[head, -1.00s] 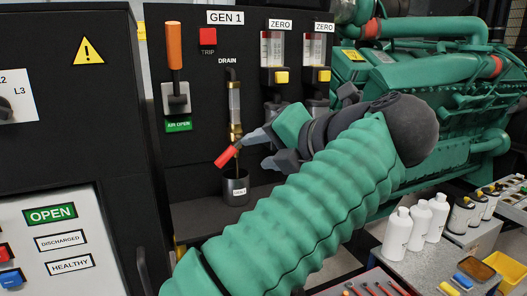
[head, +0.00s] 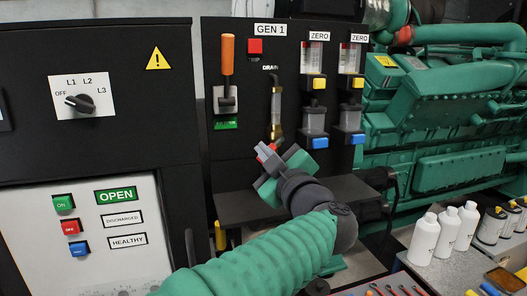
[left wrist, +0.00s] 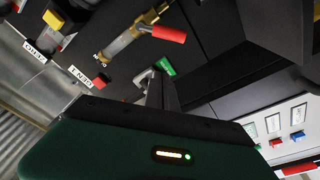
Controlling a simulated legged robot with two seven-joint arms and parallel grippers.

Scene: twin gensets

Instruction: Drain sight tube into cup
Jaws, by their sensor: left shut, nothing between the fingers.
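The sight tube (head: 276,108) hangs upright under the DRAIN label on the GEN 1 panel, with a brass fitting at its lower end. In the left wrist view the tube (left wrist: 122,43) shows with its brass valve (left wrist: 150,16) and red lever (left wrist: 168,34), which is angled off the tube's line. My left gripper (head: 264,164) is in front of the panel just below the brass fitting and covers most of the lever. Its fingers (left wrist: 155,88) are shut and empty, apart from the lever in the left wrist view. The cup is hidden. My right gripper is out of view.
An orange-handled lever (head: 227,60) and a red TRIP button (head: 255,46) are left of the tube. Two ZERO gauges (head: 313,60) are on its right. A black shelf (head: 235,207) juts out below. White bottles (head: 424,240) stand at lower right.

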